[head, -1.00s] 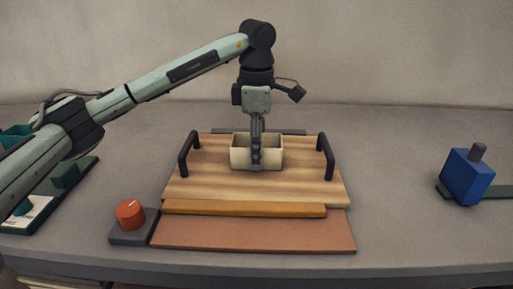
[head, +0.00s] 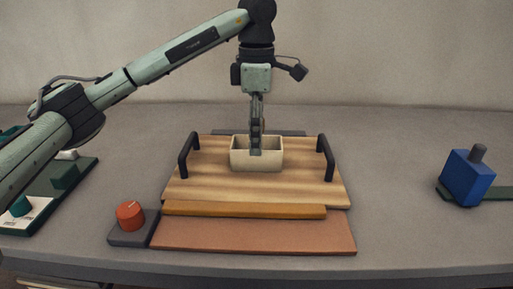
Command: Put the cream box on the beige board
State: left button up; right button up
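The cream box (head: 270,161), an open-topped box, sits upright on the far middle part of the wood-grained beige board (head: 225,186), between the board's two black handles. My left gripper (head: 256,151) comes down from above at the box. Its fingers overlap the box opening, and the tips reach just below the front rim in the picture. The fingers line up one behind the other, so their gap is hidden, and I cannot tell whether they touch the box. My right gripper is out of view.
Black handles (head: 184,155) (head: 326,157) rise at the board's sides. An orange-brown strip (head: 245,209) and a reddish board (head: 255,232) lie in front. A red knob (head: 130,214) stands front left, a blue block (head: 467,178) far right. Grey table between is clear.

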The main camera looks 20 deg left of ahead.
pick_arm(q)
notch_tip(320, 180, up, 8)
jog(key=shift+p, duration=0.4)
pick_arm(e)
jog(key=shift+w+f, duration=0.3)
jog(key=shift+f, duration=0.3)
pick_arm(q)
jog(key=shift+f, duration=0.1)
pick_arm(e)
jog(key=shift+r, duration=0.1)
